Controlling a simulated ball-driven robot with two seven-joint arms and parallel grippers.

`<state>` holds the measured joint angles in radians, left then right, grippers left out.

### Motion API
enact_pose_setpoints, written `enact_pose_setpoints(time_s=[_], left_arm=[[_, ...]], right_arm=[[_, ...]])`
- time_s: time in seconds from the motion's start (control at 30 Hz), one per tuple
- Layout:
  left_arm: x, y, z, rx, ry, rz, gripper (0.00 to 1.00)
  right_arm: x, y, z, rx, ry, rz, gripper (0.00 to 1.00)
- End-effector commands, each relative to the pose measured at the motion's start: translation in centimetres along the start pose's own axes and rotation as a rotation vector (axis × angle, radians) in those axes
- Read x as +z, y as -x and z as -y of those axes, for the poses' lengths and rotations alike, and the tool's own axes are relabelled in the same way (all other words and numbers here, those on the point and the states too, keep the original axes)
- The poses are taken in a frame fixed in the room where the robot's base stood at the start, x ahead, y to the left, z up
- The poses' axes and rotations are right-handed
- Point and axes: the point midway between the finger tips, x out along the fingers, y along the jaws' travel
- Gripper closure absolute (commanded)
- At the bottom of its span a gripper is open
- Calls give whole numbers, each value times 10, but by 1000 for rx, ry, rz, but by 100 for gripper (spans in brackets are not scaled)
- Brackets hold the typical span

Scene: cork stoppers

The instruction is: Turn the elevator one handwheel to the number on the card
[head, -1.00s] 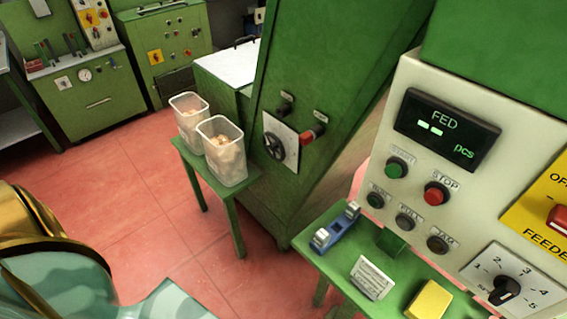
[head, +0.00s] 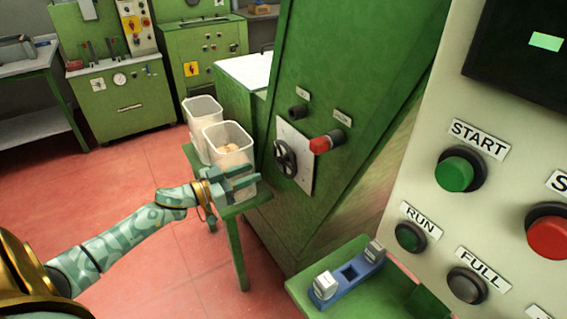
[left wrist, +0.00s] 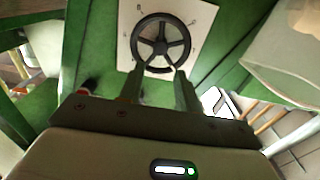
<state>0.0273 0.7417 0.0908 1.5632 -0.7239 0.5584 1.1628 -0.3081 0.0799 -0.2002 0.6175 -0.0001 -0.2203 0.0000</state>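No number card is readable in view. My right gripper is out of view.
A red-ended knob (head: 326,142) sticks out right of the wheel. Two clear bins (head: 230,160) stand on a green stand behind my left gripper. A control panel (head: 420,165) with buttons fills the right side. A blue holder (head: 347,279) lies on the green shelf below.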

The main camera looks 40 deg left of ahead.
Motion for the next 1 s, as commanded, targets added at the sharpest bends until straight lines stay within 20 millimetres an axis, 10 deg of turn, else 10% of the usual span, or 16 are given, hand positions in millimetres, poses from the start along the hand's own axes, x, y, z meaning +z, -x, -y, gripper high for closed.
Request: enact_pose_setpoints(time_s=[0.4,0.87,1.0], left_arm=[[4,-95,1,-1,0,2,66],[1,-111,1,-2,0,1,66],[1,-111,1,-2,0,1,99]], right_arm=[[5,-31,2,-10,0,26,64],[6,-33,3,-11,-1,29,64],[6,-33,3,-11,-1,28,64]])
